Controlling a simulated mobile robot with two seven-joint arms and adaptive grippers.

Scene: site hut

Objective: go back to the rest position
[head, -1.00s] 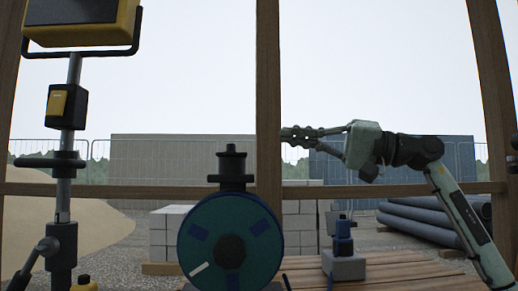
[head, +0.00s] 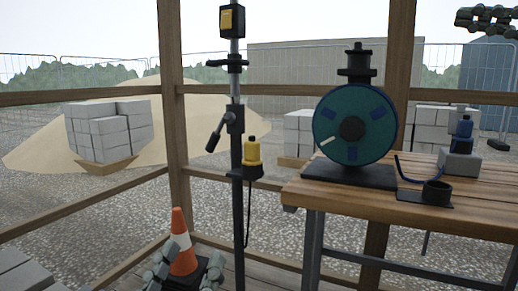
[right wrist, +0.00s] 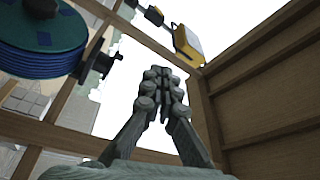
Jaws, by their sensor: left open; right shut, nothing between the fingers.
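My left gripper (head: 184,270) shows at the bottom of the head view, left of the middle. Its two fingers are spread apart and empty, and the orange and white cone (head: 181,242) shows beyond them. My right gripper (head: 487,20) is at the top right edge of the head view, raised above the wooden bench (head: 300,192). Its fingers are together. In the right wrist view the right gripper (right wrist: 161,85) points up, its fingers closed with nothing held.
A dark pole (head: 239,200) with a yellow lamp (head: 252,150) stands left of the bench. Wooden rails (head: 80,98) border the space.

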